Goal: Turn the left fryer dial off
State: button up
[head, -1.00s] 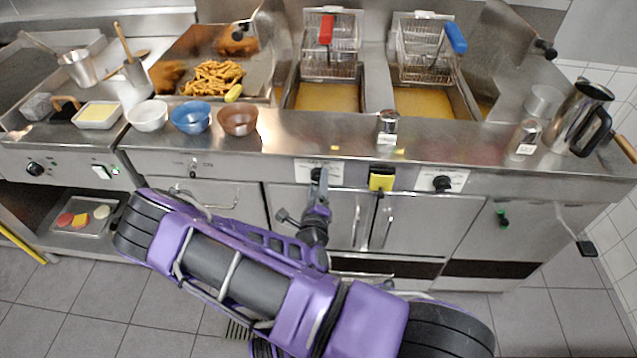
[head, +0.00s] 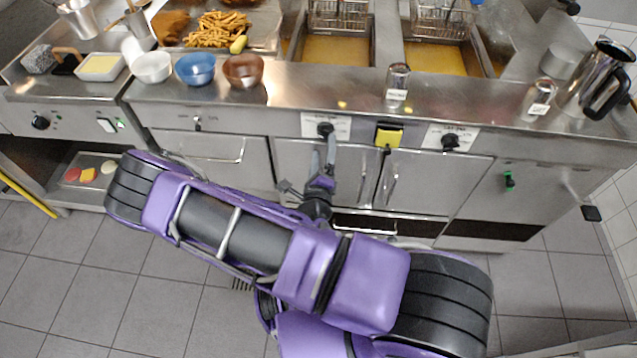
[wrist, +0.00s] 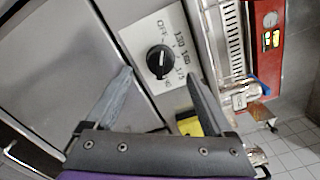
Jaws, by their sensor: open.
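The left fryer dial (head: 325,129) is a black round knob on a white plate on the counter front, below the left fryer basin. In the wrist view the dial (wrist: 159,61) sits ahead of my gripper, on a plate marked OFF and with numbers. I cannot clearly read which mark it points to. My gripper (head: 324,150) is open and empty, just below and in front of the dial. In the wrist view its fingers (wrist: 160,85) are spread to either side of the dial's line, apart from it. The right fryer dial (head: 449,141) is on a similar plate.
A yellow block (head: 388,136) sits on the front between the two dials, close to the right finger in the wrist view. Cabinet doors with handles (head: 390,185) lie below. A salt shaker (head: 397,86) and bowls (head: 195,68) stand on the counter above.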

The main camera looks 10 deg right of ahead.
jog(key=v, duration=1.2)
jog(key=shift+s, duration=0.35)
jog(key=shift+a+r, duration=0.1)
